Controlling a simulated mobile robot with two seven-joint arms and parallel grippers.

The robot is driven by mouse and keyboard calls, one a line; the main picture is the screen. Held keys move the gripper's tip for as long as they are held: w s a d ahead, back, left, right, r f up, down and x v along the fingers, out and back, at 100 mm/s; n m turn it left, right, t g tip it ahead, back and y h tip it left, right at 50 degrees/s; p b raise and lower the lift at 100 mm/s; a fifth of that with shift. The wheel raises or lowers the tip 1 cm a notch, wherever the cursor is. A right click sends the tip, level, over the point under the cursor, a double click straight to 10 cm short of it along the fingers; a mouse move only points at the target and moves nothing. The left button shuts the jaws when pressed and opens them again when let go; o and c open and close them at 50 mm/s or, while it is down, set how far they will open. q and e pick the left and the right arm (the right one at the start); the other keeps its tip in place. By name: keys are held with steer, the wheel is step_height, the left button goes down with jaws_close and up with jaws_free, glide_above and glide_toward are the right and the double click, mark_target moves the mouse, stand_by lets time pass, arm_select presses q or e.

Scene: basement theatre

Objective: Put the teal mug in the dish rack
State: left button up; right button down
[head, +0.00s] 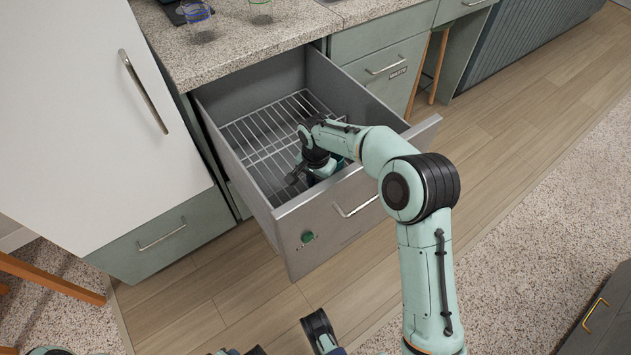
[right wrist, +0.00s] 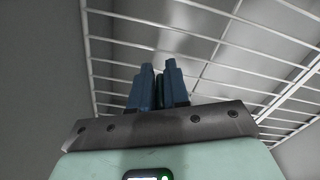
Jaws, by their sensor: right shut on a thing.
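My right gripper (right wrist: 158,78) is inside the open drawer, low over the wire dish rack (head: 252,142). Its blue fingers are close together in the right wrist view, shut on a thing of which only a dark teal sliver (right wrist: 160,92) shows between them. This is likely the teal mug; its shape and tilt are hidden. In the head view my wrist covers the fingers and most of what they hold. Whether the held thing touches the rack cannot be told. The rack's white wires also show in the right wrist view (right wrist: 205,38).
The metal drawer front (head: 322,215) and side walls enclose the rack. A speckled counter (head: 240,50) above holds clear glasses (head: 198,22). A white door (head: 90,110) stands at left. The rack's left part is empty.

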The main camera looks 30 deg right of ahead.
steer(key=shift+f, duration=0.15)
steer(key=c, duration=1.1)
jaws_free()
arm_select(q)
steer(key=shift+w, duration=0.1)
steer(key=shift+g+h, duration=0.3)
steer(key=shift+g, duration=0.5)
steer(key=s+r+p, duration=0.1)
steer(key=s+d+r, duration=0.1)
steer(key=s, duration=0.1)
steer(key=s+d+r+p, duration=0.1)
steer(key=shift+s+r+p, duration=0.1)
steer(key=shift+s+p, duration=0.2)
steer(key=shift+p, duration=0.05)
arm_select(e)
step_height(320, 180, up, 12)
steer(key=shift+r, duration=0.25)
steer(key=shift+s, duration=0.1)
